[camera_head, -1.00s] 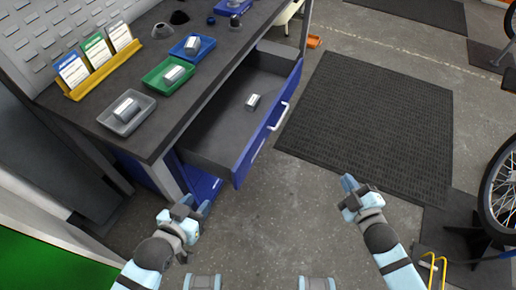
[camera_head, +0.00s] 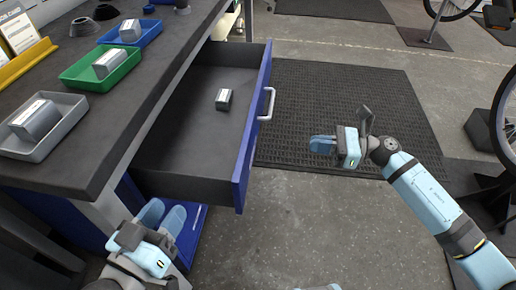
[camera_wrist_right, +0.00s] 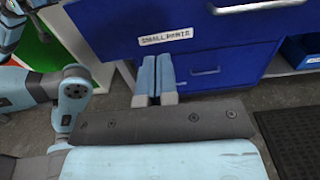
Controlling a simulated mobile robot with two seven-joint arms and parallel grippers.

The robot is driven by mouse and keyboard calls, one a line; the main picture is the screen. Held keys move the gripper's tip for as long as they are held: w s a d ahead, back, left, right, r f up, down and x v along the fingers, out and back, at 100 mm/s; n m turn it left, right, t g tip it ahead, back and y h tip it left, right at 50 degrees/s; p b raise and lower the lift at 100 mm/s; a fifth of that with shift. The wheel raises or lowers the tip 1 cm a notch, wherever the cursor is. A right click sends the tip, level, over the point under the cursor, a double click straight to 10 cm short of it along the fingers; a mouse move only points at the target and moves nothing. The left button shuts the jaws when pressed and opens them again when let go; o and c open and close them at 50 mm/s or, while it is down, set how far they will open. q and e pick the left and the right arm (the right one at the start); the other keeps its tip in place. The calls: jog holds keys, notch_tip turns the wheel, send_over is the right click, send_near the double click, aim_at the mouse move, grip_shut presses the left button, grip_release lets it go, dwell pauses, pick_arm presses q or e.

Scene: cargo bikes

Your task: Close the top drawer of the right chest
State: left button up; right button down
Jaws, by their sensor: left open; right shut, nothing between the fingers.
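The top drawer (camera_head: 256,125) of the chest is pulled well out from under the dark worktop. Its front is blue with a white bar handle (camera_head: 268,104), and a small grey box with a white label (camera_head: 223,99) lies inside. My right gripper (camera_head: 322,145) is shut and empty, apart from the drawer front and to its right. In the right wrist view the shut fingers (camera_wrist_right: 155,80) point toward the blue fronts, below a label partly reading "SMALL". My left gripper (camera_head: 160,218) is open and empty, below the drawer's near corner, by the chest's lower blue part.
The worktop (camera_head: 150,95) carries a grey tray (camera_head: 62,138), a green tray (camera_head: 80,78) and a blue tray (camera_head: 152,35) with labelled boxes. A black floor mat (camera_head: 340,95) lies right of the drawer. A bicycle wheel (camera_head: 508,115) stands at the right edge.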

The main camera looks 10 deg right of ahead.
aim_at(253, 137)
jog(key=b+x, duration=0.2)
jog(key=x, duration=1)
jog(key=shift+w+a+f, duration=0.1)
jog(key=shift+a+f, duration=0.05)
jog(key=shift+a, duration=0.1)
jog(key=shift+w+a+b, duration=0.2)
jog(key=shift+a+b, duration=0.2)
jog(key=shift+a, duration=0.15)
pick_arm(q)
jog(key=f, duration=0.1)
jog(key=f+m, duration=0.1)
jog(key=shift+w+f+g, duration=0.2)
jog(key=shift+f+g, duration=0.1)
jog(key=shift+f, duration=0.1)
pick_arm(e)
jog(key=shift+a, duration=0.1)
pick_arm(q)
jog(key=shift+r, duration=0.1)
pick_arm(e)
jog(key=shift+a, duration=0.1)
